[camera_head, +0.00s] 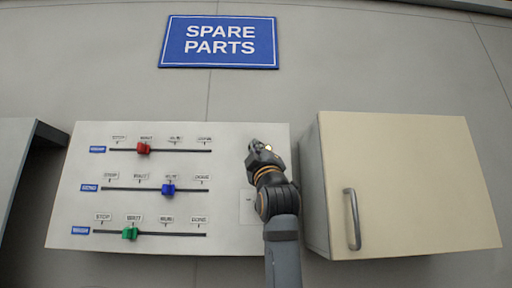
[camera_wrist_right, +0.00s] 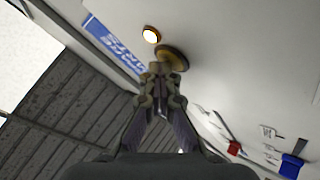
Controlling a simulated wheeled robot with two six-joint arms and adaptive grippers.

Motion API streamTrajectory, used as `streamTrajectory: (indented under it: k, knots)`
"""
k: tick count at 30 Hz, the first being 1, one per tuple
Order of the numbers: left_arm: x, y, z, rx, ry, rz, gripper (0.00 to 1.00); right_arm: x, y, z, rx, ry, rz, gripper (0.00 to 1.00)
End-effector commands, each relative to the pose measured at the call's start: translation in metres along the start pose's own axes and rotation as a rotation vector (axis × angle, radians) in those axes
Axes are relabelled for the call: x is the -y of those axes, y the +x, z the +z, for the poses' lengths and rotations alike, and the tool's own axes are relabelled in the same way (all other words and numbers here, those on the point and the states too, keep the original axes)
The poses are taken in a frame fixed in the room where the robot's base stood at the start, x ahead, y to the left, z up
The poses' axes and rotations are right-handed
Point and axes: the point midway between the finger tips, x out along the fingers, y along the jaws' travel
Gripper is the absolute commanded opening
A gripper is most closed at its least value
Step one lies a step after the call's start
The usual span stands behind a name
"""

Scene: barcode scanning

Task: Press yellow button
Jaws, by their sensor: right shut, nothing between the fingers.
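The yellow button (camera_wrist_right: 176,57) is a dull yellow round disc on the pale panel in the right wrist view. My right gripper (camera_wrist_right: 160,72) is shut and empty, with its fingertips right at the button and covering part of it. I cannot tell whether they touch. In the head view, my right gripper (camera_head: 256,147) reaches up to the upper right of the panel and hides the button. A small round lamp (camera_wrist_right: 151,34) with a yellow rim glows beside the button; a lit spot (camera_head: 268,148) shows by the fingertips in the head view. My left gripper is not in view.
The white panel (camera_head: 80,215) carries three sliders with red (camera_head: 143,149), blue (camera_head: 168,189) and green (camera_head: 130,233) knobs, left of my arm. A beige cabinet (camera_head: 420,180) with a handle (camera_head: 352,218) stands close on the right. A blue sign (camera_head: 220,42) hangs above.

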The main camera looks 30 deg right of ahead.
Motion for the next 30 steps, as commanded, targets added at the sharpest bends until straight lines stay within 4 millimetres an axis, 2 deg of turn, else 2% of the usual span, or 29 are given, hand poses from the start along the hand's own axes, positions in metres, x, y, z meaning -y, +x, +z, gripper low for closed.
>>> streamTrajectory:
  k: [8,18,30]
  knots:
    - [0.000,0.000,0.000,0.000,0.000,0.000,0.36,0.001,0.000,0.000,0.001,-0.001,-0.002,0.00]
    - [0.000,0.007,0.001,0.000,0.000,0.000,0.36,-0.006,-0.012,-0.006,0.001,-0.001,0.000,0.00]
    - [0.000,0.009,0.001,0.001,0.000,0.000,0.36,-0.009,-0.016,-0.010,0.000,0.000,0.000,0.00]
